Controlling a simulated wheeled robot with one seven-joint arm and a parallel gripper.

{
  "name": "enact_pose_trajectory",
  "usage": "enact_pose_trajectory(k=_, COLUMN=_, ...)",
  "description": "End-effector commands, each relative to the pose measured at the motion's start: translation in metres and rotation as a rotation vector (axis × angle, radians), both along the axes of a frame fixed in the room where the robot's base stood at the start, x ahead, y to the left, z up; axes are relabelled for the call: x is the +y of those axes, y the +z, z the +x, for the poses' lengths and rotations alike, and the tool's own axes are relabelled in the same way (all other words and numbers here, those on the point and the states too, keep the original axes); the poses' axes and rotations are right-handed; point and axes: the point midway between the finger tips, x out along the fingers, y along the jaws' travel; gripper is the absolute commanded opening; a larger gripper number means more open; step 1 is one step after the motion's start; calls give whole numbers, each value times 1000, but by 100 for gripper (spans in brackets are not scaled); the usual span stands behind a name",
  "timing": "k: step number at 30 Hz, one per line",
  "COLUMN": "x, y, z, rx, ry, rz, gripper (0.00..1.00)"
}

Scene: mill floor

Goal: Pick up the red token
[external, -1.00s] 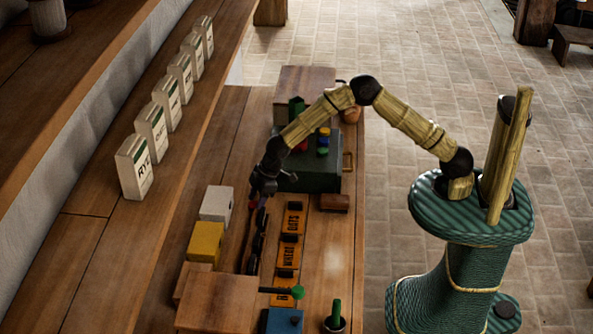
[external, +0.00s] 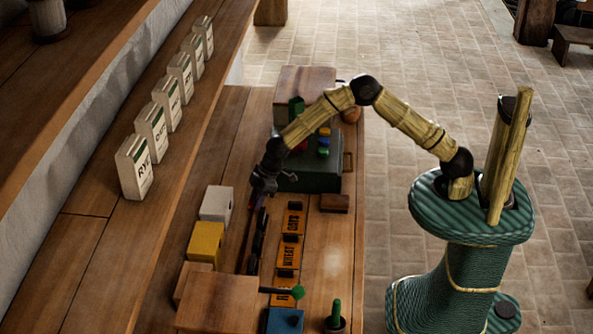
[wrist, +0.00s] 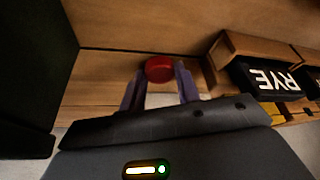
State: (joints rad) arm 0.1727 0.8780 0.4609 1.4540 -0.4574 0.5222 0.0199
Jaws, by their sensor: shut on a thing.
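The red token (wrist: 159,69) is a small round red piece seen in the wrist view. It sits between the tips of the two purple fingers of my gripper (wrist: 159,84), which are shut on it. In the external view my gripper (external: 261,193) is over the workbench, left of the orange name plates and near the dark green box. The token cannot be made out there. The wrist view does not clearly show whether it touches the wood behind it.
A black RYE sign (wrist: 270,78) in a wooden holder is right of the fingers in the wrist view. In the external view, a white block (external: 216,204), a yellow block (external: 206,242) and the dark green box (external: 318,177) stand around my gripper.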

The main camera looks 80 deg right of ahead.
Motion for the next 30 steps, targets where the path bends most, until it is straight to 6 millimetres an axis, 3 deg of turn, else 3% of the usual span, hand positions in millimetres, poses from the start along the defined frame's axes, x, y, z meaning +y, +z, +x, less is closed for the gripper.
enact_pose_trajectory(k=8, x=0, y=8, z=1, rx=-3, ry=0, rz=0, gripper=11)
enact_pose_trajectory(k=21, x=0, y=85, z=1, rx=-4, ry=-1, rz=1, gripper=11)
enact_pose_trajectory(k=30, x=0, y=101, z=0, rx=0, ry=0, rz=1, gripper=11)
